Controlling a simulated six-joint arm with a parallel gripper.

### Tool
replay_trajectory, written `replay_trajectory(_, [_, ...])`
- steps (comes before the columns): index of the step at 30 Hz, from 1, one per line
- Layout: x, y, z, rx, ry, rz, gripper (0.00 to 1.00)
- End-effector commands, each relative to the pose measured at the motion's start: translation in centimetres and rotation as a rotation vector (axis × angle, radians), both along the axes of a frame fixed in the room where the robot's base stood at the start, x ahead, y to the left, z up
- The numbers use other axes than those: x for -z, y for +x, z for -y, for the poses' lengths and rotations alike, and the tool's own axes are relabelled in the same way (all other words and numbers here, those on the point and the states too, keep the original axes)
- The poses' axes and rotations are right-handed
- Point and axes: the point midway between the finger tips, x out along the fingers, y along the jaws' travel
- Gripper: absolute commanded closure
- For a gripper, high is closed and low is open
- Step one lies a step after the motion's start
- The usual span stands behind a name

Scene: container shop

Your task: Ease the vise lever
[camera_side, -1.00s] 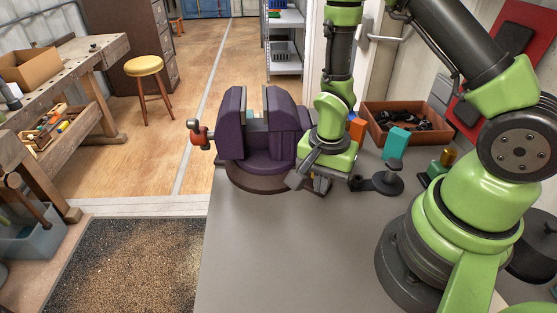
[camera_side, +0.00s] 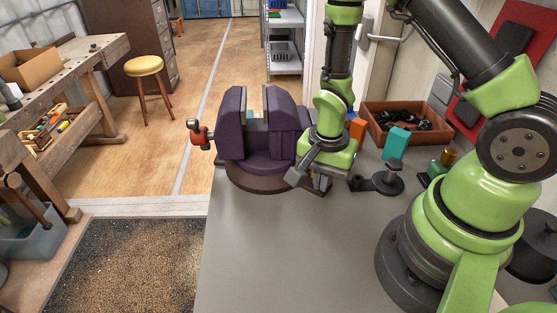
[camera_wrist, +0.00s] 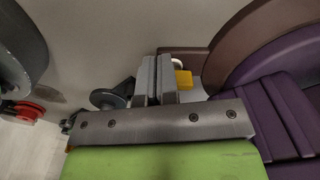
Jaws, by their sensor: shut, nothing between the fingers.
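The purple vise (camera_side: 262,140) stands on a round brown base on the grey bench. A red-orange handle (camera_side: 199,134) sticks out at its left side in the side view. In the wrist view the vise (camera_wrist: 285,115) fills the right side. A small yellow piece on a pale hook (camera_wrist: 183,79) lies right beside my fingers, near a brown bar from the base; I cannot tell whether it is the lever or whether they touch. My gripper (camera_side: 321,184) points down just right of the vise, its fingers partly hidden. In the wrist view its fingers (camera_wrist: 159,80) are together and empty.
A black round stand with a small arm (camera_side: 385,180) is right of my gripper. Behind are a teal block (camera_side: 396,142), an orange block (camera_side: 357,129) and a brown bin (camera_side: 437,135) of dark parts. The front bench top (camera_side: 285,250) is clear.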

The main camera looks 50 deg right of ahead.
Motion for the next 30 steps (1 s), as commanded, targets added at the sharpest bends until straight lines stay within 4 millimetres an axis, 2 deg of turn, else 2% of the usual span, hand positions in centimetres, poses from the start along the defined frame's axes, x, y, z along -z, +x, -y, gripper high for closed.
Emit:
replay_trajectory(18, [0.0,1.8,-0.5,-0.001,0.000,0.007,1.00])
replay_trajectory(30, [0.0,2.1,-0.5,-0.001,0.000,0.005,1.00])
